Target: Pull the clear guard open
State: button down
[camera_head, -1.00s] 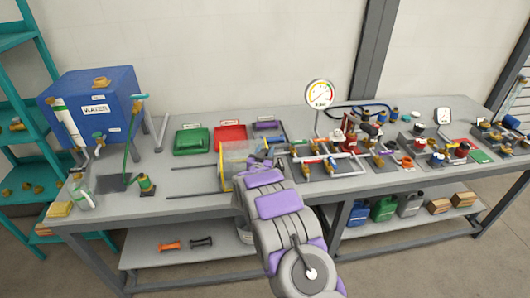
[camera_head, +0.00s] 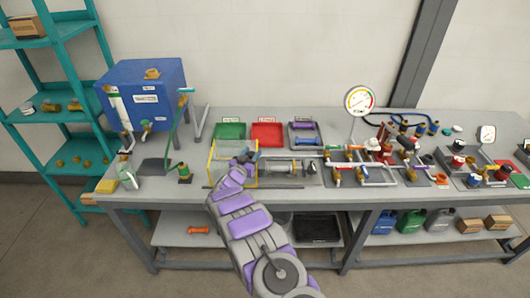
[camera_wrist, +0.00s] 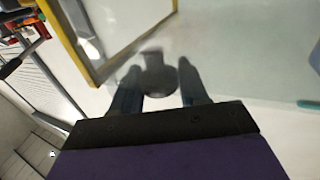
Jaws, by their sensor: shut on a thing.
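The clear guard (camera_head: 222,160) is a see-through box with yellow edges on the bench, in front of the green tray. In the wrist view its yellow frame (camera_wrist: 128,48) and clear panel fill the upper part. My gripper (camera_head: 246,160) reaches the guard from the front. In the wrist view my gripper (camera_wrist: 158,90) is shut on a dark round knob (camera_wrist: 158,72) on the guard. A shaft with metal couplings (camera_head: 285,168) lies uncovered to the right of the guard. My arm hides part of the guard's front.
A green tray (camera_head: 230,130), a red tray (camera_head: 267,134) and a grey tray (camera_head: 305,135) stand behind. Pump piping and a gauge (camera_head: 360,101) stand to the right.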

jog(key=shift+a, duration=1.25)
jog(key=c, duration=0.7)
grip_release()
jog(key=shift+d, duration=0.15)
jog(key=p+v, duration=0.1)
jog(key=v, duration=1.6)
jog(key=shift+s+f, duration=0.1)
jog(key=shift+f, duration=0.05)
